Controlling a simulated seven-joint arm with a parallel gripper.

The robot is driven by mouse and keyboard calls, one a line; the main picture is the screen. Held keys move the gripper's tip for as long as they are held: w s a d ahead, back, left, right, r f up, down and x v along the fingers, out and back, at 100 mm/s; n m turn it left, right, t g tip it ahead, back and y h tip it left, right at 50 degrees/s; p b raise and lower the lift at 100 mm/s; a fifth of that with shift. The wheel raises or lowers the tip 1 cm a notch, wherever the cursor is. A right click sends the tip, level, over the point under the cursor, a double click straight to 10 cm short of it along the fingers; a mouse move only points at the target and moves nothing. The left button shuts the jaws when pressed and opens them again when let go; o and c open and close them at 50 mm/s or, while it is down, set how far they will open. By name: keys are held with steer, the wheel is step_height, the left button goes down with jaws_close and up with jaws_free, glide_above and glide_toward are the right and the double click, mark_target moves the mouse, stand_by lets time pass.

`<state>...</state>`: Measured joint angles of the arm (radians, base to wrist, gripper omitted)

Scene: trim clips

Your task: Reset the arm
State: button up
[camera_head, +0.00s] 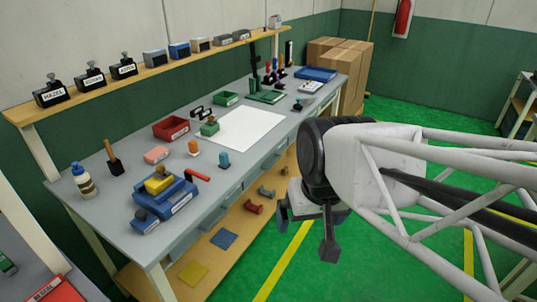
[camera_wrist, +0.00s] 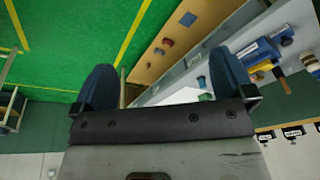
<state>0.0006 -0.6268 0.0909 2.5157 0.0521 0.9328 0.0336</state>
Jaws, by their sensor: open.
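My gripper (camera_head: 308,222) hangs in the air in front of the workbench, over the green floor, in the head view. Its two fingers stand apart with nothing between them. In the wrist view the gripper (camera_wrist: 165,88) shows its two dark blue fingers spread wide, with the bench edge and floor beyond. The workbench (camera_head: 112,207) lies to the left of my gripper, with a white sheet (camera_head: 240,130) on its grey top. My gripper touches nothing that I can see.
The bench carries a red bin (camera_head: 171,128), a green bin (camera_head: 227,99), a blue block with a yellow piece (camera_head: 158,184), a bottle (camera_head: 83,180) and small clips. Labelled holders (camera_head: 50,92) line the shelf. Cardboard boxes (camera_head: 345,65) stand behind. The green floor (camera_head: 400,280) looks open.

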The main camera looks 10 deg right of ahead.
steer(key=shift+s+d+r+h, duration=0.1)
steer(key=shift+s+d+h, duration=0.25)
steer(key=shift+d, duration=0.2)
steer(key=shift+c, duration=0.3)
stand_by(0.7)
